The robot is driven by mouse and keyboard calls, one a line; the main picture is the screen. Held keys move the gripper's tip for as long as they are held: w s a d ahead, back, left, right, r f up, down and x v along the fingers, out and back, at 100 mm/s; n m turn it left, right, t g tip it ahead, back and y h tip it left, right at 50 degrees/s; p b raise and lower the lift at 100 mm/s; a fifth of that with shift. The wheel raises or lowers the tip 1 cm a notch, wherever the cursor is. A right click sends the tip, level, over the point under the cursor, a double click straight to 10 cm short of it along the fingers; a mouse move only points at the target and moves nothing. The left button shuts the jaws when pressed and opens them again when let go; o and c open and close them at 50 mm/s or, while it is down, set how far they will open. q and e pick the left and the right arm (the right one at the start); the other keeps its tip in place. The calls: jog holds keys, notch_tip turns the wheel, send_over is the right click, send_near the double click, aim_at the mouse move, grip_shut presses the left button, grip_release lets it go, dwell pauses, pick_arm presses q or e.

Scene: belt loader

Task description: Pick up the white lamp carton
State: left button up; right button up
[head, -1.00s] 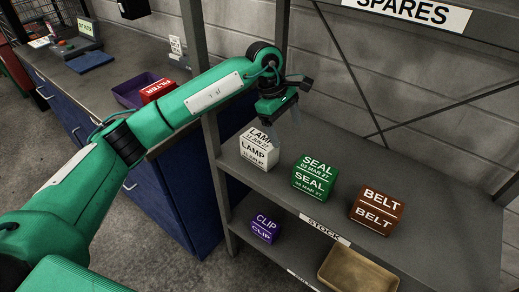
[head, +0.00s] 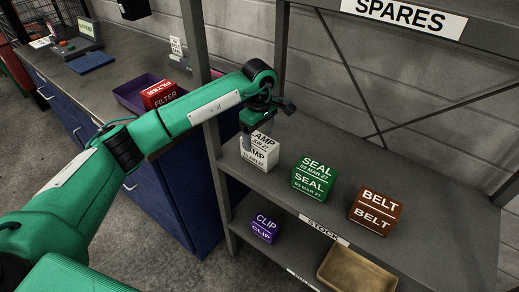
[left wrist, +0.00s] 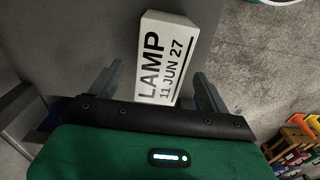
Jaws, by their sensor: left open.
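The white lamp carton (head: 258,153) stands upright on the upper shelf (head: 330,145) at its left end, beside the post. My left gripper (head: 246,148) is over its left side, with the fingers pointing down and partly hiding the lettering. In the left wrist view the carton's labelled top (left wrist: 168,58) lies between the two open fingers (left wrist: 157,75), nearer the right one. The gripper holds nothing, and I cannot tell whether a finger touches the carton. My right gripper is not in view.
A green seal carton (head: 314,178) stands right of the lamp carton, and a brown belt carton (head: 375,211) farther right. On the lower shelf are a purple clip carton (head: 265,229) and a tan tray (head: 357,270).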

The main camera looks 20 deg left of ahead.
pick_arm(q)
jog(key=shift+s+d+f+p, duration=0.1)
jog(key=shift+f+p, duration=0.15)
jog(key=shift+f, duration=0.9)
jog(key=shift+d+f+p, duration=0.1)
jog(key=shift+f+p, duration=0.1)
jog(key=shift+f, duration=0.95)
jog(key=c, duration=1.1)
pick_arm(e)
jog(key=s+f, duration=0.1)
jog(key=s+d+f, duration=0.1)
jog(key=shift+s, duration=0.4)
